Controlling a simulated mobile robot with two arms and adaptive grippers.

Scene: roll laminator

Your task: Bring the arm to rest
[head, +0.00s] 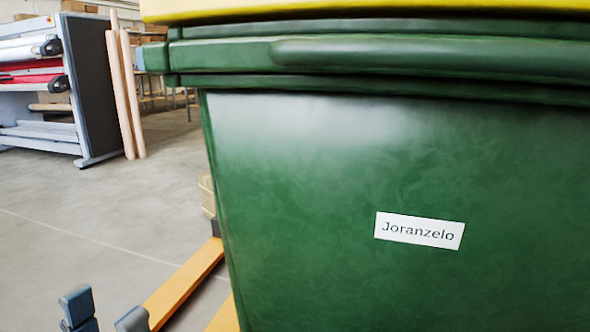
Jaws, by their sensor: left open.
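My left gripper (106,312) shows at the bottom left edge of the head view. Its two blue-grey fingertips stand apart, with floor visible between them, so it is open and nothing shows between the tips. The rest of the gripper and its arm are cut off by the lower edge. It appears to the left of a large green bin (310,190), apart from it in the picture. My right gripper is not in view.
A roll laminator (90,85) and upright tubes (126,95) stand behind left. Grey floor (90,215) between is clear.

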